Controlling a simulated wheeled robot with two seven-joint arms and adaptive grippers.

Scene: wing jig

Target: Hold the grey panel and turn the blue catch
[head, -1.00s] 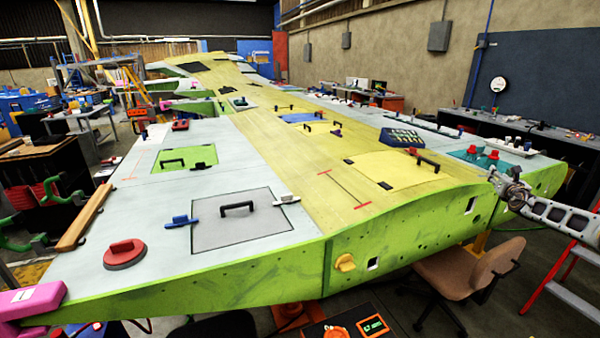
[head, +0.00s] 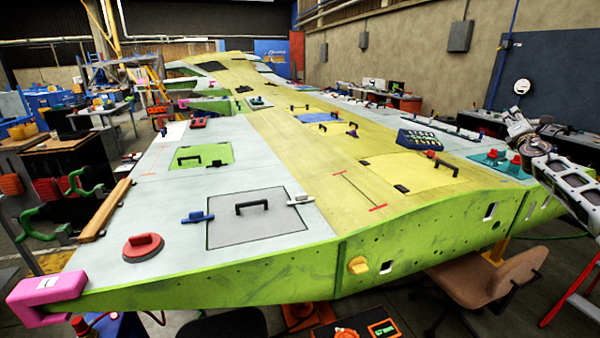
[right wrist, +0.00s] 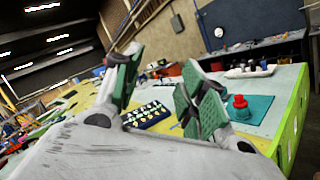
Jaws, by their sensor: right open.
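The grey panel (head: 228,229) with a black handle (head: 251,206) lies flush in the wing's upper skin at the near left. The blue catch (head: 197,217) sits at the panel's left edge, pointing left to right. A white catch (head: 300,200) sits at the panel's right edge. My right gripper (head: 515,125) is over the wing's right side, far from the panel. In the right wrist view the right gripper (right wrist: 155,88) shows green pads spread apart with nothing between them. My left gripper does not show.
A red suction cup (head: 143,246) stands left of the panel, and a pink clamp (head: 45,294) grips the wing corner. A dark blue tray (head: 430,140) and a teal mat with red-topped items (head: 491,158) lie near my right arm. A brown chair (head: 490,279) stands below the wing edge.

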